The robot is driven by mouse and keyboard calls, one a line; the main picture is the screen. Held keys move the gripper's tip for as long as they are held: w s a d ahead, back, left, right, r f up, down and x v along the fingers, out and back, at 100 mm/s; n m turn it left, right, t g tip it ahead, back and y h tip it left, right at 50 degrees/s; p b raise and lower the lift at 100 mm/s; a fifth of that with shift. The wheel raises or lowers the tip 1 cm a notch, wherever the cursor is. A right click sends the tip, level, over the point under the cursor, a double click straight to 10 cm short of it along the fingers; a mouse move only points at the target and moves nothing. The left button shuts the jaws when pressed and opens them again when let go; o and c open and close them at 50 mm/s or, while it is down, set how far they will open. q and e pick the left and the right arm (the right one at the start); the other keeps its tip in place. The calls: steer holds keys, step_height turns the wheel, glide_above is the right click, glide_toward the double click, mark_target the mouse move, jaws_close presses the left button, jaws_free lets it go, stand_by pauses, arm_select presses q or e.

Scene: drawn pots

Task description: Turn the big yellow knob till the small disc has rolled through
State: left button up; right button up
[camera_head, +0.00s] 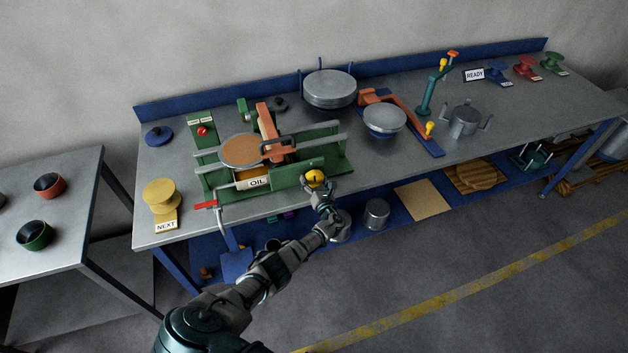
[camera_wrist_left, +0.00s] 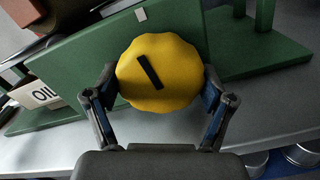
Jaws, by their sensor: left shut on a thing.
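The big yellow knob (camera_head: 314,178) sits on the front of the green rolling machine (camera_head: 330,169). My left gripper (camera_wrist_left: 158,97) is shut on the knob, with one finger on each side of its rim. In the left wrist view the knob (camera_wrist_left: 160,62) fills the middle, and its black mark slants from upper left to lower right. A round copper-brown disc (camera_head: 240,150) lies flat at the left part of the machine, beside the orange upright piece (camera_head: 268,124). I cannot tell how far it reaches between the rollers. My right gripper is not in view.
An OIL label (camera_head: 258,182) and a red-handled crank (camera_head: 205,204) are left of the knob.

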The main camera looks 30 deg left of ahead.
arm_select(q)
steer(key=o, duration=0.9)
steer(key=shift+w, duration=0.1)
steer(key=shift+o, duration=0.6)
steer(key=shift+w+a+f, duration=0.1)
steer(key=v, duration=1.2)
steer(key=shift+f, duration=0.1)
